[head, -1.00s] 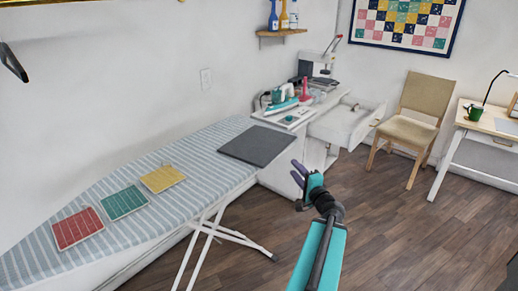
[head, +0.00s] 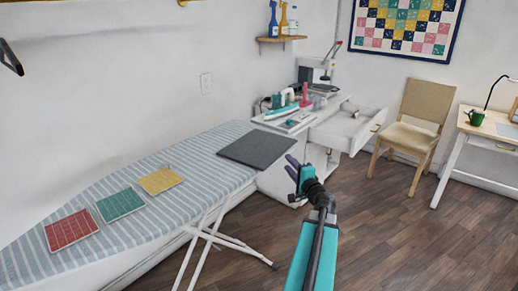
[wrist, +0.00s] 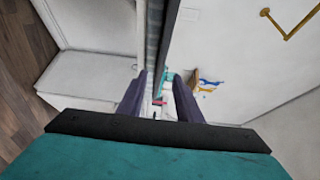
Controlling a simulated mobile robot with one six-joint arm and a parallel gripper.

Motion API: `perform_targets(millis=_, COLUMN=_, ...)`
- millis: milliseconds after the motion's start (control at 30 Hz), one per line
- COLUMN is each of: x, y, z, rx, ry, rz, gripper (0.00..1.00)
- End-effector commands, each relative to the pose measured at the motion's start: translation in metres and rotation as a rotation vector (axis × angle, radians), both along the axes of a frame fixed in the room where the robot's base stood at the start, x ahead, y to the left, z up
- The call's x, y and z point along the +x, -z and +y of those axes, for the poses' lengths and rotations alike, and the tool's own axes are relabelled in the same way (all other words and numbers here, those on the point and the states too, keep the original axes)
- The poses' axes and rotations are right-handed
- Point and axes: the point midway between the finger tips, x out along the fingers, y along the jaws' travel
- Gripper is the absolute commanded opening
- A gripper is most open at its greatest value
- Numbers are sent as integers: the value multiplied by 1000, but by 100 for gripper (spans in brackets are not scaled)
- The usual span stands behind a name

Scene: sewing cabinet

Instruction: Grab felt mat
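The felt mat (head: 258,148) is a flat dark grey rectangle. It lies on the right end of the striped ironing board (head: 215,150), and its right edge lies at or slightly past the board's end. My gripper (head: 291,166) is just right of and a little below that edge in the head view. In the wrist view the mat (wrist: 169,45) shows nearly edge-on as a thin dark strip. It runs down to the gap between the two purple fingers of my gripper (wrist: 158,98), which stand apart. I see no clear contact.
Red (head: 72,230), green (head: 121,204) and yellow (head: 160,180) squares lie farther left on the board. Behind the mat stands a white cabinet with an open drawer (head: 345,127), a teal iron and a sewing machine. A chair (head: 410,135) stands right; the floor between is clear.

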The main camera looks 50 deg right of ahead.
Motion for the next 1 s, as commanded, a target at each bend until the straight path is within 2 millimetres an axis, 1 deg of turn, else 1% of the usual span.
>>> perform_targets(millis=533, x=6, y=0, z=-4, rx=0, ry=-1, rz=0, gripper=32)
perform_targets(millis=1000, x=41, y=-2, z=-26, rx=-1, ry=-2, rz=1, gripper=32)
